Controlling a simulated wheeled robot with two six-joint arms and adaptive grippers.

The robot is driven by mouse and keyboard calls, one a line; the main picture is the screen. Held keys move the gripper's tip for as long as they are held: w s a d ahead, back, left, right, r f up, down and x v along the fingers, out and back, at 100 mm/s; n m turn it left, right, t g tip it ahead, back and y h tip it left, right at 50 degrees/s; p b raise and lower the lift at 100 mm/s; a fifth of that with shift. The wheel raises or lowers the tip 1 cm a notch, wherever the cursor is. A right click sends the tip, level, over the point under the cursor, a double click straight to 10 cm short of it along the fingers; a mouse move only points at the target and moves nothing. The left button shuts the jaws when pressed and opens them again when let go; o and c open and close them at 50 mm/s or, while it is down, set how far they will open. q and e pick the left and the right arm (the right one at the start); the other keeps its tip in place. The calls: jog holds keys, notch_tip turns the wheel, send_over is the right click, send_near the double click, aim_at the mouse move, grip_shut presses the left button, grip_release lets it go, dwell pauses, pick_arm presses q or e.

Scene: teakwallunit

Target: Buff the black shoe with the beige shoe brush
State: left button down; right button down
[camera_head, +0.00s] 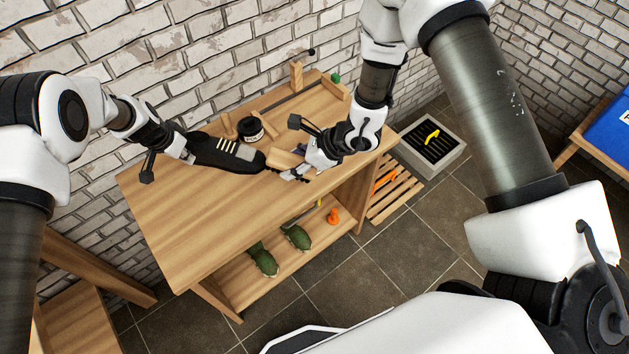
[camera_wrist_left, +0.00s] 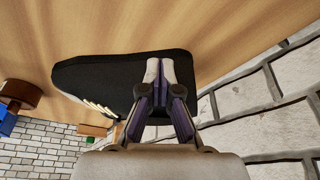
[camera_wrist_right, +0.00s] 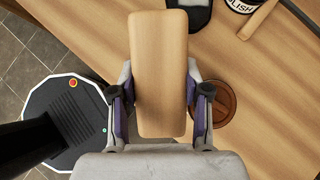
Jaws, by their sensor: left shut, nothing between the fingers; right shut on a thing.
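The black shoe (camera_head: 225,153) with pale laces lies on the wooden workbench (camera_head: 190,220), its toe pointing right. It fills the middle of the left wrist view (camera_wrist_left: 110,82). My left gripper (camera_wrist_left: 162,68) is shut and empty, its tips at the shoe's heel end; I cannot tell if they touch it. My right gripper (camera_wrist_right: 160,100) is shut on the beige shoe brush (camera_wrist_right: 160,60), beside the toe. The brush (camera_head: 283,159) shows its plain wooden back; its bristles are hidden. Whether brush and shoe touch is unclear.
A black polish tin (camera_head: 250,129) stands behind the shoe. A round brown item (camera_wrist_right: 225,103) lies by my right gripper. A wooden rack (camera_head: 297,75) stands at the back. Green shoes (camera_head: 264,260) sit on the lower shelf. The bench's front left is clear.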

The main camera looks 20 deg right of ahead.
pick_arm(q)
jog(key=shift+a, duration=0.1)
pick_arm(e)
jog(key=w+a+r, duration=0.5)
jog(key=w+a, duration=0.2)
jog(key=a, duration=0.1)
send_near(235, 162)
jog(key=shift+a+r+x, duration=0.1)
jog(key=shift+r+x, duration=0.05)
jog(key=shift+x, duration=0.7)
jog(key=shift+a+r+x, duration=0.1)
jog(key=shift+a+x, duration=0.05)
jog(key=shift+x, duration=0.7)
jog(key=shift+w+a+f, duration=0.15)
jog(key=shift+f, duration=0.35)
jog(key=shift+w+a+f, duration=0.15)
jog(key=shift+f, duration=0.35)
